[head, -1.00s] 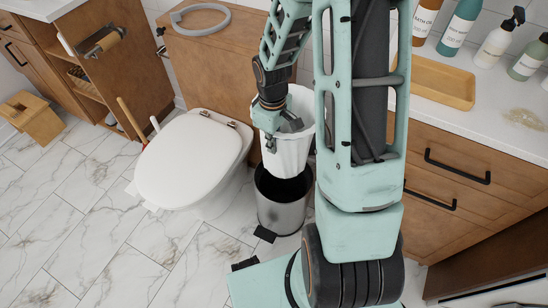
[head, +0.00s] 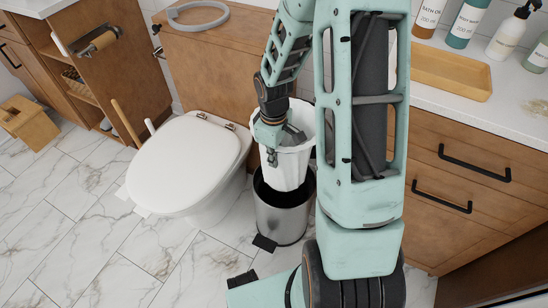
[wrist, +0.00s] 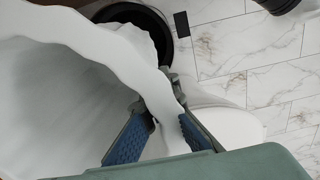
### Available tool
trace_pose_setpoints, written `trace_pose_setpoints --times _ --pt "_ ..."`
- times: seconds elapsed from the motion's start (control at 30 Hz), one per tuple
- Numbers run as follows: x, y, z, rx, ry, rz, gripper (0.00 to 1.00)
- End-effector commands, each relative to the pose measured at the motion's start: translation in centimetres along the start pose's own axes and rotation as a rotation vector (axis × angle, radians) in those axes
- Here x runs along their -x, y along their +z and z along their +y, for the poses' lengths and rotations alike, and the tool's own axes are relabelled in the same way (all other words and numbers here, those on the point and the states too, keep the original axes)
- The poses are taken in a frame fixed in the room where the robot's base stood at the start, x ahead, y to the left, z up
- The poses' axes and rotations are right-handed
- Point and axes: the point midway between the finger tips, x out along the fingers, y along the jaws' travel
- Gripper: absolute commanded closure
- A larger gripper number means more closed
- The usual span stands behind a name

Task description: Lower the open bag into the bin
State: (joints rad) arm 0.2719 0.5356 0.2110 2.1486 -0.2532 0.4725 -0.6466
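The open white bag (head: 290,168) hangs upright, its mouth facing up. My gripper (head: 271,152) is at the left side of its rim. In the wrist view, the bag's wall (wrist: 60,90) runs between the two blue-padded fingers of my gripper (wrist: 163,110), one inside the bag and one outside. The silver bin (head: 281,218) with a dark inside stands on the floor below. The bag's lower end overlaps the bin's mouth; its exact depth is hard to tell. The bin's dark rim (wrist: 163,22) shows partly behind the bag in the wrist view.
A white toilet (head: 185,165) stands close left of the bin. A wooden vanity with drawers (head: 455,175) is at the right, carrying a tray (head: 450,75) and several bottles. A wooden cabinet (head: 235,50) is behind. Marble floor (head: 120,250) is clear at front left.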

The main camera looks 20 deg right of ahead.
Motion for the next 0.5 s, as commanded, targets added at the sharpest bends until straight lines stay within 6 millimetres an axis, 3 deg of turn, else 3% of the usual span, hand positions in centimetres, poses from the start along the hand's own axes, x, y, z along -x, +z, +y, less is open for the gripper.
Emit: trace_pose_setpoints --times 0.03,0.5 --pt "-1.0 0.0 0.0 0.000 0.000 0.000 1.00" --pt "-5.7 0.0 -0.1 -0.001 -0.001 -0.001 1.00"
